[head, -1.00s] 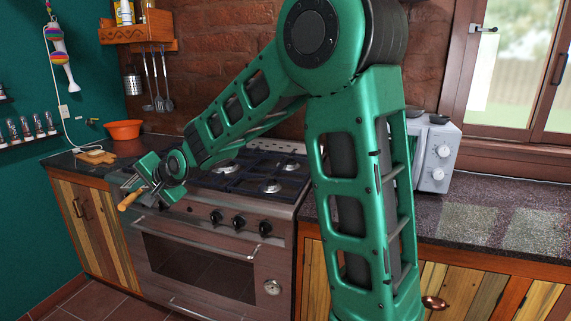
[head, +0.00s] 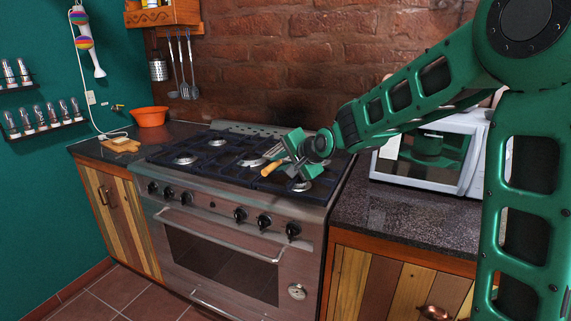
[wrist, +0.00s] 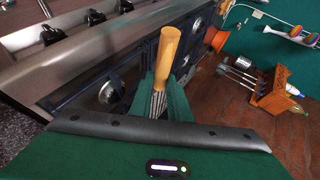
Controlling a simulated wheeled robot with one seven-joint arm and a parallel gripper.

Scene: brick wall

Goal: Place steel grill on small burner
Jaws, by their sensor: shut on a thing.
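My gripper (head: 290,160) is shut on the steel grill, which shows as an orange-brown wooden handle (head: 270,169) with grey metal beside it. In the wrist view the handle (wrist: 168,48) stands out past the fingers, with thin metal wires (wrist: 157,104) between them. The rest of the grill is hidden by the gripper. The gripper is over the right part of the stove top (head: 225,148). Burners show at the left (head: 184,159) and right front (head: 303,187); another is partly behind the gripper. One burner (wrist: 109,92) lies beyond the fingers in the wrist view. I cannot tell which is smallest.
A white microwave (head: 465,172) stands on the dark counter (head: 395,215) right of the stove. A brick wall (head: 290,65) is behind. Knobs (head: 240,214) line the stove front. An orange bowl (head: 151,116) and cutting board (head: 121,145) are on the left counter.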

